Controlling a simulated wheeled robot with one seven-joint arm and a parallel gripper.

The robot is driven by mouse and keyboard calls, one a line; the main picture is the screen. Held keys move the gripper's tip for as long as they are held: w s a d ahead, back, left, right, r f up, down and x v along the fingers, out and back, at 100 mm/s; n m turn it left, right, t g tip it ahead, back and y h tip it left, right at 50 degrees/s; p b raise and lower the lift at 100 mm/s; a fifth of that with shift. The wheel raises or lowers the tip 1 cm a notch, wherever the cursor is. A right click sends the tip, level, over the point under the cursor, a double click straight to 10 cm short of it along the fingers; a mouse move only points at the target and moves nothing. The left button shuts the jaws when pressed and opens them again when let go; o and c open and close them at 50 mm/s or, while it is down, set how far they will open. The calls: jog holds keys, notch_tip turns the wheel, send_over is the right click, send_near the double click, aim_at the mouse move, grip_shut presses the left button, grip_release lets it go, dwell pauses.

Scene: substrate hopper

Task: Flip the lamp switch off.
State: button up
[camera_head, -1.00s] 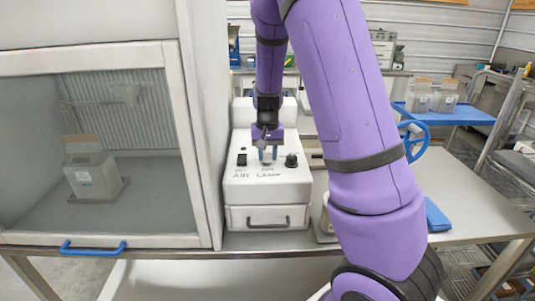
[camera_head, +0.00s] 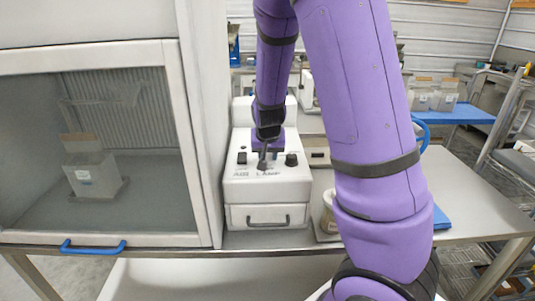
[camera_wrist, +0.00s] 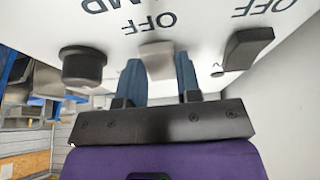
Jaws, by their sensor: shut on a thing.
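The white control box (camera_head: 265,196) stands on the bench beside the glass-fronted cabinet, with AIR and LAMP lettering on its sloped top. My gripper (camera_head: 264,160) is low over that panel. In the wrist view its two blue fingers (camera_wrist: 160,78) stand either side of the pale grey lamp switch (camera_wrist: 157,56), shut on it. LAMP and OFF lettering shows upside down beyond the switch. The lower part of the switch is partly hidden by the fingers, and its tilt is hard to tell.
A round black knob (camera_wrist: 83,64) and a black rocker switch (camera_wrist: 248,47) flank the lamp switch closely. A drawer handle (camera_head: 268,222) is on the box front. The cabinet (camera_head: 190,130) stands close on the left. Bare bench (camera_head: 475,205) lies to the right.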

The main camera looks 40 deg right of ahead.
jog(key=o, duration=0.9)
jog(key=shift+v, duration=5.35)
jog(key=shift+s+r, duration=0.1)
